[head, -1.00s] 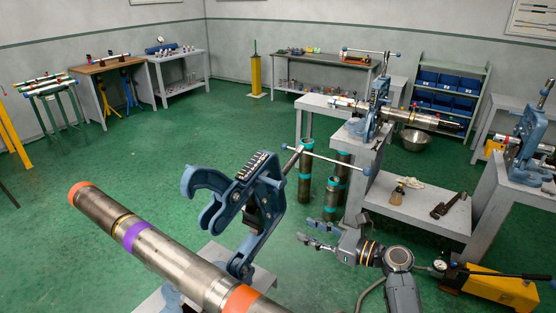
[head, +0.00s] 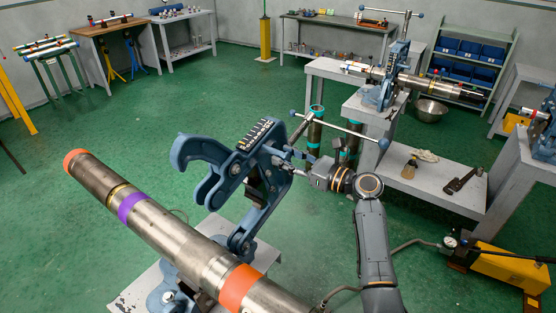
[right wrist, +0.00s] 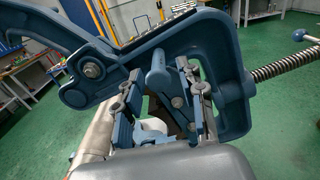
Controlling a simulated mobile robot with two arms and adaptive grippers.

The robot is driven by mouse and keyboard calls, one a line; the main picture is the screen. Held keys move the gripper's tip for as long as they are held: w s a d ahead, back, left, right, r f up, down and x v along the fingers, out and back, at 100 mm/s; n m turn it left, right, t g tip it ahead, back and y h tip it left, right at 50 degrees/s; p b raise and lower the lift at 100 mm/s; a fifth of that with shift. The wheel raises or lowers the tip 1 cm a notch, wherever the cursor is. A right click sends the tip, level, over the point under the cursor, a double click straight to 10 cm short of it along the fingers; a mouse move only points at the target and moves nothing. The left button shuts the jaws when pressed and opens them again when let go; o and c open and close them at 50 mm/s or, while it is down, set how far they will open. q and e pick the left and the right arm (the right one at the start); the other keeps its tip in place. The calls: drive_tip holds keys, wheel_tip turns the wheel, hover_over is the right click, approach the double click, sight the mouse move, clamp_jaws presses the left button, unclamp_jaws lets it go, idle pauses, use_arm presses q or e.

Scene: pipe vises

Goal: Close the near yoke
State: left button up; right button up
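The near yoke (head: 245,165) is blue and stands swung open, leaning up and right from its vise base (head: 165,295). Its hook end points left, above the pipe. The steel pipe (head: 190,245) with orange and purple bands lies across the vise. The yoke's screw with its long handle bar (head: 345,130) sticks out to the right. My right gripper (head: 292,160) is at the right side of the yoke. In the right wrist view its fingers (right wrist: 160,100) are spread, with a blue rounded part of the yoke (right wrist: 156,68) between them; contact is unclear. My left gripper is not in view.
Behind stands another vise (head: 385,95) with a pipe on a grey bench. Teal-banded tubes (head: 315,130) stand on the floor behind the handle bar. A yellow pump (head: 500,268) is at the lower right. The green floor to the left is open.

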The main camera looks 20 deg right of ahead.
drive_tip(key=shift+w+a+f, duration=0.1)
drive_tip(key=shift+w+a, duration=0.4)
drive_tip(key=shift+w, duration=0.05)
drive_tip(key=shift+w+a+b, duration=0.25)
drive_tip(key=shift+w+b, duration=0.05)
drive_tip(key=shift+b, duration=0.1)
drive_tip(key=shift+w+a, duration=0.15)
drive_tip(key=shift+w, duration=0.05)
drive_tip(key=shift+c, duration=0.2)
drive_tip(key=c, duration=0.7)
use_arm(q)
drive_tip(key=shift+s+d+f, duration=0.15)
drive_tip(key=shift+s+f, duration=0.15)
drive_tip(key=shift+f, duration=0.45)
use_arm(e)
clamp_jaws()
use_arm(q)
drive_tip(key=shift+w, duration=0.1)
